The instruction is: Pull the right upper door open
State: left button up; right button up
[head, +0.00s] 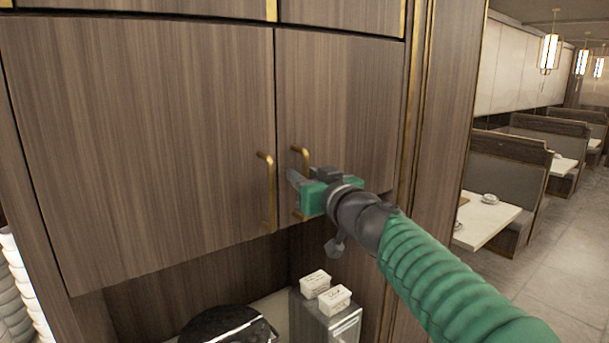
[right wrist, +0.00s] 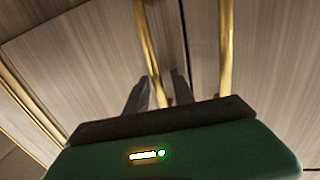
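The right upper door (head: 345,100) is a brown wood-grain panel and stands closed, level with the left upper door (head: 150,140). Its upright brass handle (head: 300,152) is near its left edge, partly hidden by my right gripper (head: 294,180). In the right wrist view, my right gripper's (right wrist: 158,88) two dark fingers stand apart, one on each side of this handle (right wrist: 148,45). Gaps seem to show between the fingers and the handle, so it does not look clamped. The left door's handle (head: 268,190) is free, just to the left. My left gripper is not in view.
Below the doors is an open recess with two small white boxes (head: 334,299) on a metal container (head: 340,325) and a dark round object (head: 228,326). A brass-trimmed post (head: 440,120) bounds the right door. Booths and tables (head: 485,217) lie farther right.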

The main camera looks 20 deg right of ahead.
jog(key=shift+d, duration=0.1)
grip_shut()
dwell(1.1)
